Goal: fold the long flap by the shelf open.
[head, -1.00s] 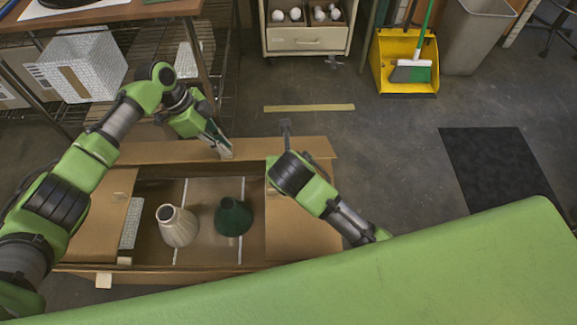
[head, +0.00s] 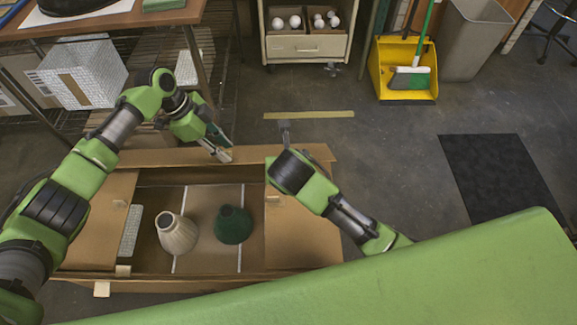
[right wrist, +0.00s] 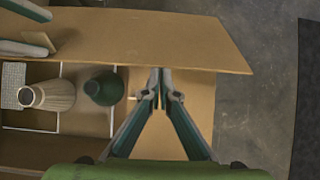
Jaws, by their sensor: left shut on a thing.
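Short flaps lie at the box's left (head: 108,215) and right (head: 300,235). A wire shelf (head: 150,60) with wrapped parcels stands beyond the box. A drawer cart (head: 308,45) and a yellow dustpan (head: 376,75) stand farther back. Floor to the right is clear around a black mat (head: 490,170).

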